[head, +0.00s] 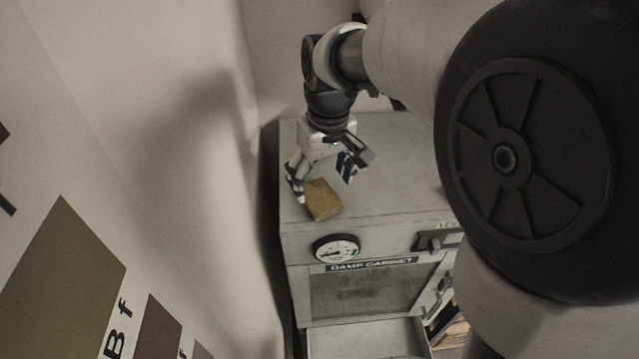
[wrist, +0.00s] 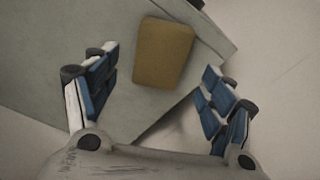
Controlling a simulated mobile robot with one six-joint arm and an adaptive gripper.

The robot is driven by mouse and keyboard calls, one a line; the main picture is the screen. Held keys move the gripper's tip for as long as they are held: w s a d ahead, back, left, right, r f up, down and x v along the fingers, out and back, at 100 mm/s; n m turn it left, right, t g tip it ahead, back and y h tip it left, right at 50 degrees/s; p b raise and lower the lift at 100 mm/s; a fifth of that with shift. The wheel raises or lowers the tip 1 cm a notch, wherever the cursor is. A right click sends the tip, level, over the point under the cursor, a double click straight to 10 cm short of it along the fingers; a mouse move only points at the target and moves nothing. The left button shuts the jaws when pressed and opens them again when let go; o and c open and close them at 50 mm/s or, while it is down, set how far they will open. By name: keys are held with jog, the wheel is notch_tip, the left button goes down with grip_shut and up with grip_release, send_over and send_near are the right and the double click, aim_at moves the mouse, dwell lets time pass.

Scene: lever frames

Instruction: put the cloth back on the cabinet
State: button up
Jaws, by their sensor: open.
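A mustard-yellow folded cloth (head: 323,201) lies flat on top of the grey cabinet (head: 391,188), near its front left corner. My gripper (head: 321,180) is open and empty, its fingers spread just behind and above the cloth. In the wrist view, the cloth (wrist: 162,53) lies on the cabinet top (wrist: 85,30), beyond the gap between the blue-padded fingers of my gripper (wrist: 160,88). No contact between fingers and cloth shows. The exact height of the fingertips above the top cannot be told.
The cabinet front carries a round gauge (head: 336,248), a "DAMP CABINET" label (head: 370,265) and a dark latch (head: 436,241). An open drawer or lowered door (head: 368,340) sticks out below. A wall (head: 150,120) stands close on the left. The cabinet top right of the cloth is clear.

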aim_at(324, 200)
notch_tip(324, 200, up, 7)
jog(key=s+d+r+m+t, duration=0.2)
jog(key=s+d, duration=0.3)
jog(key=s, duration=0.5)
jog(key=s+d+f+m, duration=0.1)
jog(key=s+d+f, duration=0.1)
jog(key=s, duration=0.4)
jog(key=s+d+f+m+t, duration=0.1)
jog(key=s+d+f, duration=0.1)
jog(key=s, duration=0.4)
jog(key=shift+d+f+m+h, duration=0.2)
jog(key=shift+f+m+h, duration=0.1)
jog(key=shift+f, duration=0.2)
jog(key=shift+f, duration=0.1)
